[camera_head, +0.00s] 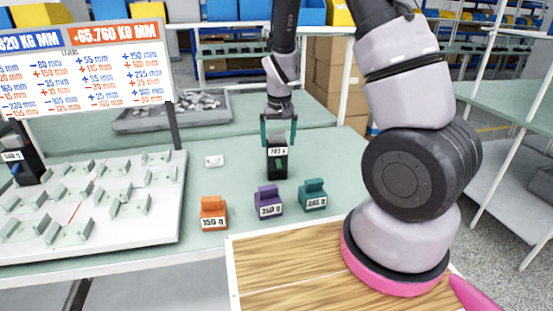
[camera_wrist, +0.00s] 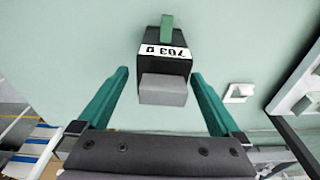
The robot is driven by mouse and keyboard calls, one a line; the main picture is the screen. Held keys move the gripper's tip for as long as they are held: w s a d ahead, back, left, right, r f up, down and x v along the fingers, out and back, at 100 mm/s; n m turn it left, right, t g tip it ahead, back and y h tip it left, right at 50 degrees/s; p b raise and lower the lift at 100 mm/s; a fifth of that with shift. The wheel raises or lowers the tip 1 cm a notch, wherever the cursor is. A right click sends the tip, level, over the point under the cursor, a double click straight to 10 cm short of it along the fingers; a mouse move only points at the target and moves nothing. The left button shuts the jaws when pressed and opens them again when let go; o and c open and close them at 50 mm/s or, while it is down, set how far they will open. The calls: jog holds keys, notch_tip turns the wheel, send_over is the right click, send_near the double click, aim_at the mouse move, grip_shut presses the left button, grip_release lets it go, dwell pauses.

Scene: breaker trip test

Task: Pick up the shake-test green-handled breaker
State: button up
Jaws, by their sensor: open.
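The green-handled breaker (camera_head: 277,165) is a black block standing upright on the green bench in the head view. In the wrist view the breaker (camera_wrist: 163,65) shows a green handle, a white label that reads upside down as 703 g, and a grey block at its near end. My gripper (camera_head: 279,138) is above it, pointing down, with teal fingers apart on either side of its top. In the wrist view the gripper (camera_wrist: 160,76) has the breaker between and beyond its fingertips, with a gap on both sides. I see no contact.
Orange (camera_head: 213,213), purple (camera_head: 268,202) and teal (camera_head: 313,195) labelled blocks stand in front of the breaker. A white panel (camera_head: 150,225) with several clear holders lies left, below a sign (camera_head: 85,70). A small white piece (camera_head: 214,161) lies left of the breaker. A grey tray (camera_head: 130,125) is behind.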

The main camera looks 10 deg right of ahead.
jog(key=shift+w+a+f, duration=0.1)
jog(key=shift+w+f, duration=0.1)
jog(key=shift+f, duration=0.7)
jog(key=shift+w+f, duration=0.2)
jog(key=shift+f, duration=0.7)
jog(key=shift+w+a+f, duration=0.1)
jog(key=shift+w+f, duration=0.1)
jog(key=shift+f, duration=0.7)
grip_shut()
